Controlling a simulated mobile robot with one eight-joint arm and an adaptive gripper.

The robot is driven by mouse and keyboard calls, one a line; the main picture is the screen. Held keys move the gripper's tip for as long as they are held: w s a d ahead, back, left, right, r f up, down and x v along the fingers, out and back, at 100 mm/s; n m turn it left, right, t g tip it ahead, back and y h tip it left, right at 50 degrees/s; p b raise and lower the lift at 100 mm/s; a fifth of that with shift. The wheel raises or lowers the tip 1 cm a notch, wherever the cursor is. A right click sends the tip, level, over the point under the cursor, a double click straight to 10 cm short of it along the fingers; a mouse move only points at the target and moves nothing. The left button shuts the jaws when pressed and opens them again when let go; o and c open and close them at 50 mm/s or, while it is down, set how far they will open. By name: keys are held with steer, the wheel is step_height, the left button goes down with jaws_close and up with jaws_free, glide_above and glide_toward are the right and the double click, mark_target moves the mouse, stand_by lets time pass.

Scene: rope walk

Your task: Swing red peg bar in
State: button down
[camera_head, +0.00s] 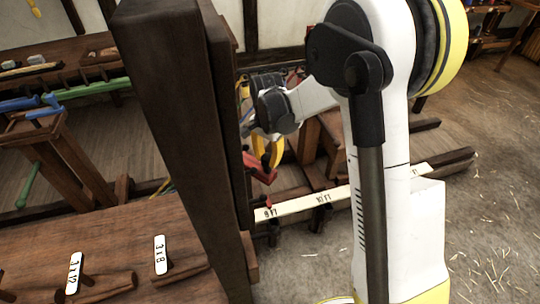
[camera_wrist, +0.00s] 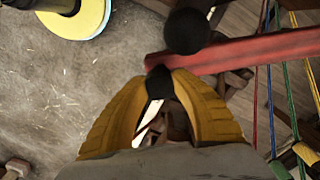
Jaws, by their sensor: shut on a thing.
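The red peg bar (camera_wrist: 255,52) runs from the middle to the right edge in the wrist view. In the head view a short red part of it (camera_head: 259,168) shows behind the dark post, beside my gripper. My gripper (camera_wrist: 160,80) has yellow fingers, their tips closed around a small black knob at the bar's near end. In the head view my gripper (camera_head: 268,152) points down, partly hidden by the post. The bar's far part is hidden in the head view.
A thick dark post (camera_head: 175,110) stands in front of my gripper. A white marked strip (camera_head: 330,198) lies low behind it. Colored ropes (camera_wrist: 290,85) hang at right in the wrist view. A black ball (camera_wrist: 186,31) sits by the bar. Straw-strewn floor (camera_head: 495,180) is open at right.

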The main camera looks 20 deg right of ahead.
steer(key=shift+s+a+m, duration=0.3)
steer(key=shift+a+m, duration=0.2)
steer(key=shift+m, duration=0.05)
steer(key=shift+s+a+m, duration=0.3)
steer(key=shift+a+m, duration=0.2)
steer(key=shift+m, duration=0.05)
steer(key=shift+s+a+m, duration=0.2)
steer(key=shift+a+m, duration=0.35)
steer(key=shift+s+a+m, duration=0.2)
steer(key=shift+a+m, duration=0.3)
steer(key=shift+m, duration=0.05)
steer(key=c, duration=1)
jaws_free()
steer(key=shift+c, duration=0.2)
